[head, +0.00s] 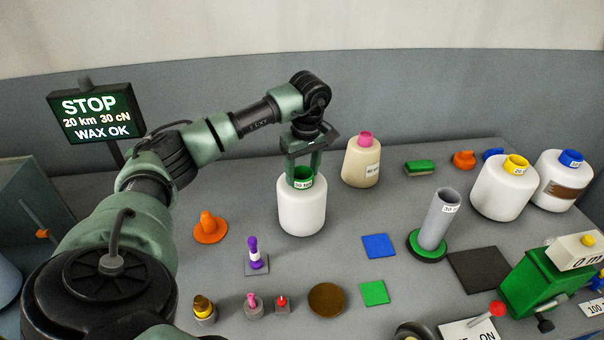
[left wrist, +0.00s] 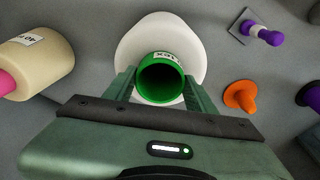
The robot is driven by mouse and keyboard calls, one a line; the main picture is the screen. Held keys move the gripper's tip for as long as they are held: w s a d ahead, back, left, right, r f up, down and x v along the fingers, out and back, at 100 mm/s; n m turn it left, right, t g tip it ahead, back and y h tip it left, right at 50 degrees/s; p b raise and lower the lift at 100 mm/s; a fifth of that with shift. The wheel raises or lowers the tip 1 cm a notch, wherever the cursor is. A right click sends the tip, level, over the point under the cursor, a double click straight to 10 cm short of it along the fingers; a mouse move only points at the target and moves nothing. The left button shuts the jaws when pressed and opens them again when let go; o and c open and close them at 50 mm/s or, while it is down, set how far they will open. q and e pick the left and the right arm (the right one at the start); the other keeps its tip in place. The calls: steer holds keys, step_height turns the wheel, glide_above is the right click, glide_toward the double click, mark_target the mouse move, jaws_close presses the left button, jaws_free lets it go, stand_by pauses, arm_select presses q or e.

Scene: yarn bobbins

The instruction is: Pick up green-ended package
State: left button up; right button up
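The green-ended package (head: 302,208) is a white bobbin with a green tube end at its top, standing upright on the grey table in the middle of the head view. In the left wrist view the package (left wrist: 203,52) is seen from above, with the open mouth of its green tube facing the camera. My left gripper (head: 303,180) points down over it, with one finger on each side of the green tube. The fingers are very close to the tube; whether they press on it cannot be told. My right gripper is not in view.
A cream bobbin with a pink end (head: 361,165) stands close behind on the right. White bobbins with yellow (head: 502,190) and blue (head: 563,182) ends stand at far right. A grey tube on a green base (head: 437,222), an orange cone (head: 210,228) and a purple peg (head: 254,255) are nearby.

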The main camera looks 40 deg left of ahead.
arm_select(q)
jaws_close()
steer(key=shift+r, duration=0.1)
step_height(320, 180, up, 20)
steer(key=p, duration=0.1)
stand_by(0.4)
steer(key=shift+a, duration=0.1)
